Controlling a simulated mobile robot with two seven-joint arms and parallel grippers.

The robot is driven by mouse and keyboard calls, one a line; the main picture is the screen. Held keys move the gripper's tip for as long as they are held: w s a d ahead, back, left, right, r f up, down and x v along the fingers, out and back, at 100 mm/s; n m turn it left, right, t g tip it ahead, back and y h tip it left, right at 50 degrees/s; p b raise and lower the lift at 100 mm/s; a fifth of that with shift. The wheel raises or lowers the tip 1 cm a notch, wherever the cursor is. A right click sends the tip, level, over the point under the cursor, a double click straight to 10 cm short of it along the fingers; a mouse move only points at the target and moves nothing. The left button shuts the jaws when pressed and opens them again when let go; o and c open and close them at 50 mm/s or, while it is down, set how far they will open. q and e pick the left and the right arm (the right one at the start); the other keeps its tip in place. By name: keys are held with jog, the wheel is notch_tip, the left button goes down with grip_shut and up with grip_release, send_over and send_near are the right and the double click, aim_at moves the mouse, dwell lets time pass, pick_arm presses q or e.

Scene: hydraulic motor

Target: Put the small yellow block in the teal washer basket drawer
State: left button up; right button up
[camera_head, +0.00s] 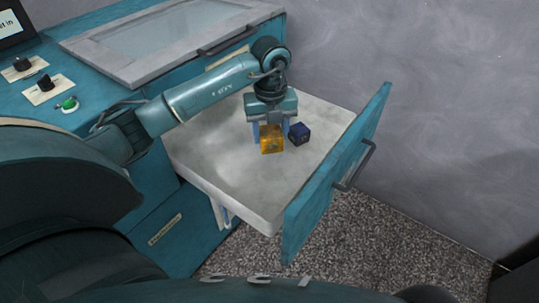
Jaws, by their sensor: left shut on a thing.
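The small yellow block (271,142) is between the fingers of my left gripper (269,132), which is shut on it. The gripper points down over the pulled-out teal drawer (335,172), with the block at or just above its pale grey surface (215,155). I cannot tell whether the block touches that surface. A dark blue block (299,133) lies on the drawer surface just right of the yellow one. My right gripper is not in view.
The teal cabinet has a grey-framed glass lid (165,40) behind the drawer. Black knobs (46,83) and a green button (69,104) are on the left panel. The drawer front has a dark handle (356,166). The drawer's left and front areas are clear.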

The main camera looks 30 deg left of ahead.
pick_arm(q)
jog(key=n, duration=0.1)
jog(key=a+f+n, duration=0.1)
jog(key=n, duration=0.1)
jog(key=f+n+b, duration=0.1)
jog(key=n, duration=0.1)
jog(key=shift+w+a+f, duration=0.15)
jog(key=shift+w+f, duration=0.05)
jog(key=shift+w, duration=0.05)
jog(key=n, duration=0.1)
jog(key=f+n, duration=0.1)
jog(key=n, duration=0.1)
jog(key=shift+w+a+f, duration=0.1)
jog(key=shift+a, duration=0.3)
jog(key=b, duration=0.2)
send_over(265, 175)
jog(key=shift+n, duration=0.3)
notch_tip(265, 175, down, 5)
jog(key=shift+f, duration=2.4)
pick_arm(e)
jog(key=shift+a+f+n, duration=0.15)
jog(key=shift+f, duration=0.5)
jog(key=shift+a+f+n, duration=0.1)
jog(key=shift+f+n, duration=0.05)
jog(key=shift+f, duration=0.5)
pick_arm(q)
jog(key=shift+f, duration=0.1)
jog(key=o, duration=1.3)
jog(key=shift+f, duration=0.1)
